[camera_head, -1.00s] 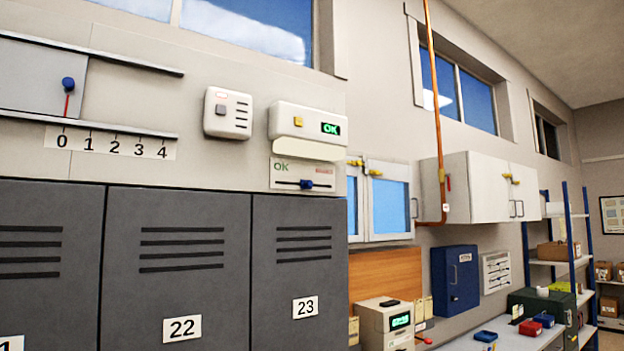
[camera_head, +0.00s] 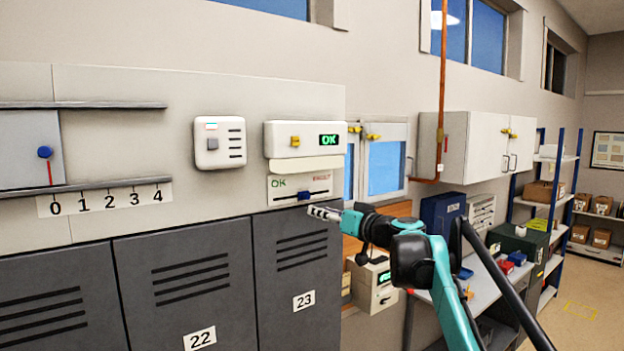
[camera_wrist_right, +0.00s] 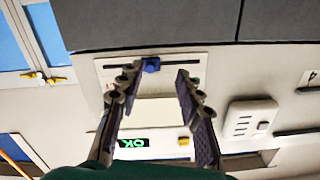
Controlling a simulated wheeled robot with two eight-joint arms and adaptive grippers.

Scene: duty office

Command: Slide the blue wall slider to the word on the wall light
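The blue wall slider (camera_head: 305,196) sits near the middle of a dark horizontal track on a pale panel (camera_head: 277,197). The wall light (camera_head: 329,140) above shows a green OK. In the right wrist view, which is upside down, the slider (camera_wrist_right: 151,64) shows between the fingertips of my right gripper (camera_wrist_right: 159,71). The gripper is open and empty; touch cannot be told. In the head view the right gripper (camera_head: 324,213) is just below and right of the slider. My left gripper is not in view.
Grey lockers (camera_head: 190,285) stand below the panel. A white switch box (camera_head: 220,143) is to its left, and a blue knob (camera_head: 45,152) with a number scale is farther left. A glazed cabinet (camera_head: 387,165) and a bench with small items are to the right.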

